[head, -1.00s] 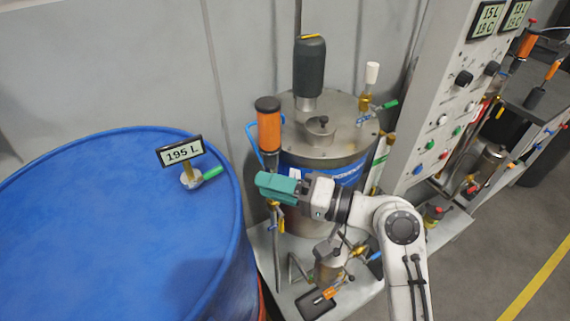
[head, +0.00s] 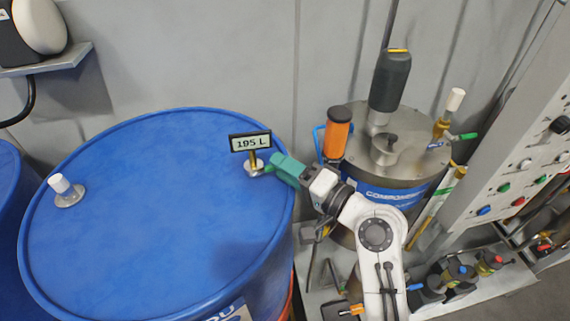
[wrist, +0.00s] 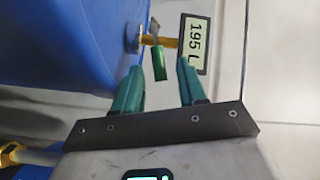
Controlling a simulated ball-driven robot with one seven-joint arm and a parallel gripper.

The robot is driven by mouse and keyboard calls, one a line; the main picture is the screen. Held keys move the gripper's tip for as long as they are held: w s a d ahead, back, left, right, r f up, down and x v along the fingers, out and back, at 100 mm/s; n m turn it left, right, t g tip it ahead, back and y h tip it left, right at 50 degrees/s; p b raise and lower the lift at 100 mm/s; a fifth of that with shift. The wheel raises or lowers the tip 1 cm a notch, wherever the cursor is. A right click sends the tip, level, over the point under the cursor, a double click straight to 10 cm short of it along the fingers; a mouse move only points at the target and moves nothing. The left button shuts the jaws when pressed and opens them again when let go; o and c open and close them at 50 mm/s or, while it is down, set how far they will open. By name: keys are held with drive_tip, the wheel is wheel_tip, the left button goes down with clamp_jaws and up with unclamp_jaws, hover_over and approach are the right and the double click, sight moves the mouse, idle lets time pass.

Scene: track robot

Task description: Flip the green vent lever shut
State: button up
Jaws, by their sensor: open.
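The green lever (wrist: 160,64) sits on a small brass fitting (wrist: 150,40) on top of the blue drum (head: 150,230), beside the 195 L display. In the wrist view it appears between the two teal fingers of my open gripper (wrist: 159,70), with space on both sides. In the head view my gripper (head: 277,164) reaches left over the drum's right rim, close to the fitting. Only a bit of the lever (head: 268,168) shows there, partly hidden by the fingers. I cannot tell whether they touch.
The 195 L display (head: 250,142) stands just above the lever. A white cap (head: 60,184) sits at the drum's left. The drum top between is clear.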

drive_tip(key=shift+w+a, duration=0.15)
drive_tip(key=shift+a, duration=0.1)
drive_tip(key=shift+c, duration=0.5)
clamp_jaws()
